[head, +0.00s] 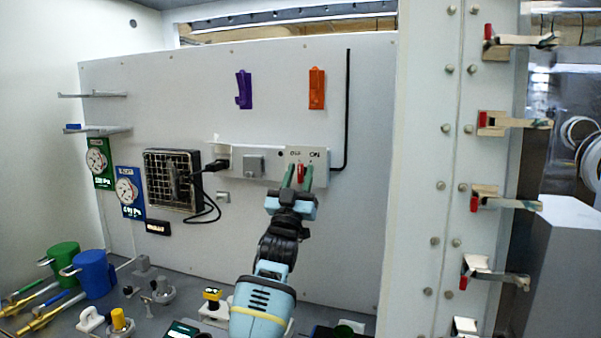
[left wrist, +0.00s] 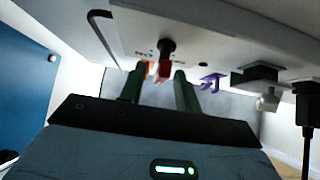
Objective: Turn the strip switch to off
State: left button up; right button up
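The power strip (head: 228,168) is a long white bar on the grey back panel. A red-tipped switch (head: 301,170) sits at its right end, below the OFF and ON marks. The switch also shows in the left wrist view as a dark stem (left wrist: 167,47) with a red end. I cannot tell which mark it points to. My left gripper (head: 299,178) is in front of the switch, its two green fingers apart on either side of the red end. In the left wrist view my left gripper (left wrist: 160,82) shows gaps beside the red end. My right gripper is not in view.
A black plug (head: 215,166) with a cable sits in the strip's left part, near a fan grille (head: 172,180). Purple (head: 244,89) and orange (head: 317,88) holders hang above. A black rod (head: 347,110) runs close on the right. Several small items stand on the floor below.

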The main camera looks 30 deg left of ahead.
aim_at(300, 176)
pick_arm(q)
jog(key=v, duration=0.5)
jog(key=shift+f, duration=0.2)
jog(key=shift+s+f+b, duration=0.35)
jog(key=shift+s+f, duration=0.05)
jog(key=shift+s, duration=0.15)
